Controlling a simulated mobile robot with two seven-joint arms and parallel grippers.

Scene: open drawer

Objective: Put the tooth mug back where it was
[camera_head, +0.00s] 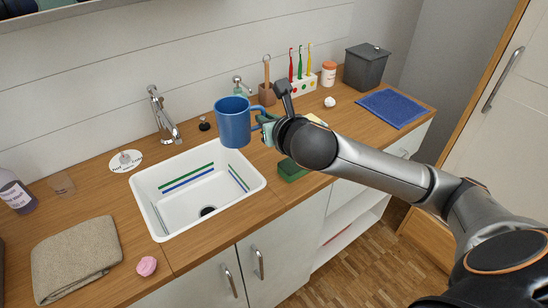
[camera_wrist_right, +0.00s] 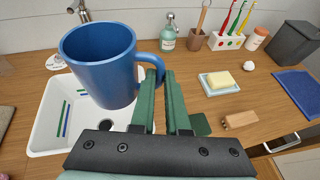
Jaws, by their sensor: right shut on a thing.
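The blue tooth mug (camera_head: 232,122) hangs upright in the air over the back right part of the white sink. In the right wrist view the mug (camera_wrist_right: 98,65) is at the upper left, with its handle toward my fingers. My right gripper (camera_head: 264,122) is shut on the mug's handle; its green fingers (camera_wrist_right: 163,85) show in the wrist view. A round white mat (camera_head: 126,161) with lettering and a grey mark lies on the counter left of the tap. My left gripper is not in view.
The tap (camera_head: 163,115) stands behind the sink (camera_head: 155,223).

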